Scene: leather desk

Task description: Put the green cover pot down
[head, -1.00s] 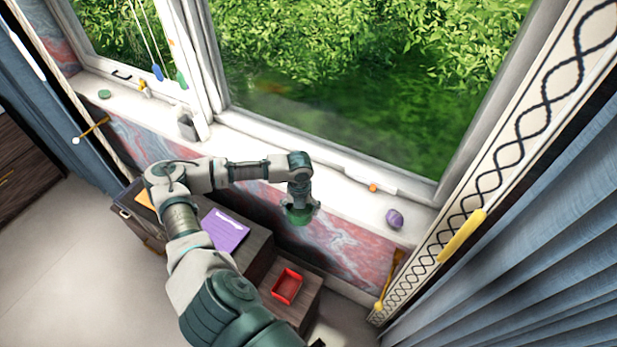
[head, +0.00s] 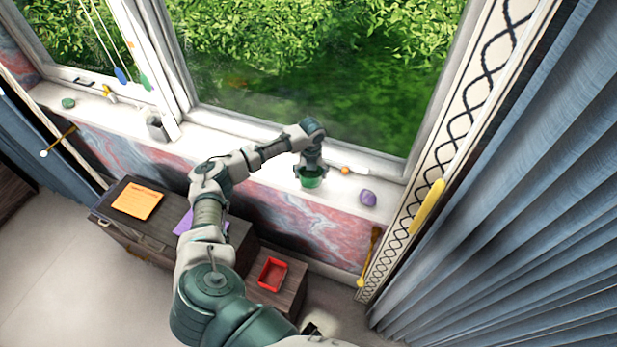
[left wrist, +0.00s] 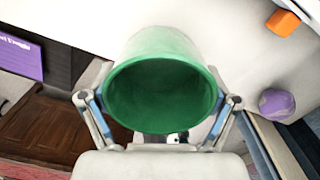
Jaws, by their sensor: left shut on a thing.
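The green cover pot (head: 312,183) is in my left gripper (head: 311,171), in front of the white window sill (head: 270,152) in the head view. In the left wrist view the pot (left wrist: 160,92) fills the middle, its open mouth facing the camera. It looks empty. The fingers are closed on both sides of it. The pale sill shows behind it in that view. I cannot tell whether the pot's base touches the sill. My right gripper does not show.
A purple lump (head: 368,198) and a small orange block (head: 345,170) lie on the sill right of the pot. Below are a dark cabinet with an orange sheet (head: 137,201) and a red tray (head: 271,274). A yellow handle-like thing (head: 427,206) is at the right window side.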

